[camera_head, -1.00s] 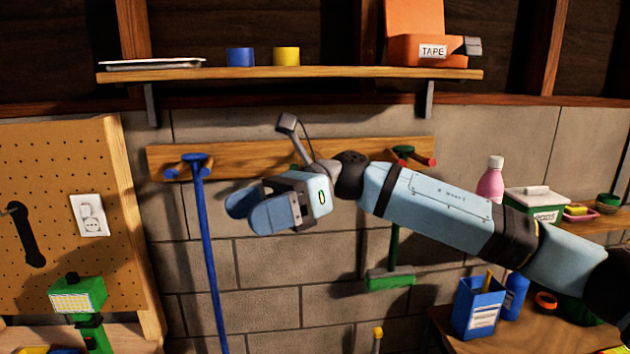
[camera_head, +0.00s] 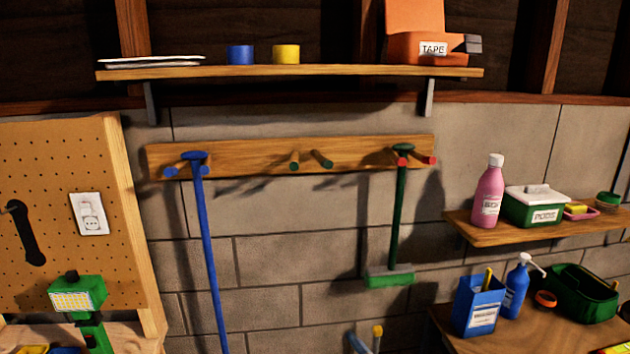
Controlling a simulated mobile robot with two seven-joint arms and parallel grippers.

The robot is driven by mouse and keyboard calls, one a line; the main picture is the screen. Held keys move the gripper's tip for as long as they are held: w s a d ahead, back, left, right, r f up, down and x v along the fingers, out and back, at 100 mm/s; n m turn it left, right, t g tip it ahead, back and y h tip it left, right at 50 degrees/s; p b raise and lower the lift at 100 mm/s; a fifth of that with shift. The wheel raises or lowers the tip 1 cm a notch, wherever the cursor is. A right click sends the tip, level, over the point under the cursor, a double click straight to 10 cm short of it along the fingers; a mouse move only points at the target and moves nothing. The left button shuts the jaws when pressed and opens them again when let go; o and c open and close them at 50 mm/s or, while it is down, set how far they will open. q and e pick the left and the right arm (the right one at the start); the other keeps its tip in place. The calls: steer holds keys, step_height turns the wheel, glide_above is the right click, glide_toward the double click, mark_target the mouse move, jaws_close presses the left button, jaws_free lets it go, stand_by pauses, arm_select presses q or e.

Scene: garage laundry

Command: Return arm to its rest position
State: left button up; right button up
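A small light-blue piece (camera_head: 357,342) shows at the bottom edge, left of a yellow-topped stick. It looks like the tip of my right gripper, but too little shows to tell whether it is open or shut. The rest of my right arm is out of view. My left gripper and arm are not in view. The wooden peg rail (camera_head: 240,157) on the wall is fully visible. A blue-handled tool (camera_head: 207,250) hangs at its left end and a green broom (camera_head: 400,215) at its right end. The middle pegs are bare.
A shelf (camera_head: 340,72) above holds tape rolls and an orange box. On the right, a small shelf (camera_head: 490,237) holds a pink bottle (camera_head: 488,195) and a green box. Below it, a table holds a blue container (camera_head: 478,305). A pegboard (camera_head: 60,170) stands left.

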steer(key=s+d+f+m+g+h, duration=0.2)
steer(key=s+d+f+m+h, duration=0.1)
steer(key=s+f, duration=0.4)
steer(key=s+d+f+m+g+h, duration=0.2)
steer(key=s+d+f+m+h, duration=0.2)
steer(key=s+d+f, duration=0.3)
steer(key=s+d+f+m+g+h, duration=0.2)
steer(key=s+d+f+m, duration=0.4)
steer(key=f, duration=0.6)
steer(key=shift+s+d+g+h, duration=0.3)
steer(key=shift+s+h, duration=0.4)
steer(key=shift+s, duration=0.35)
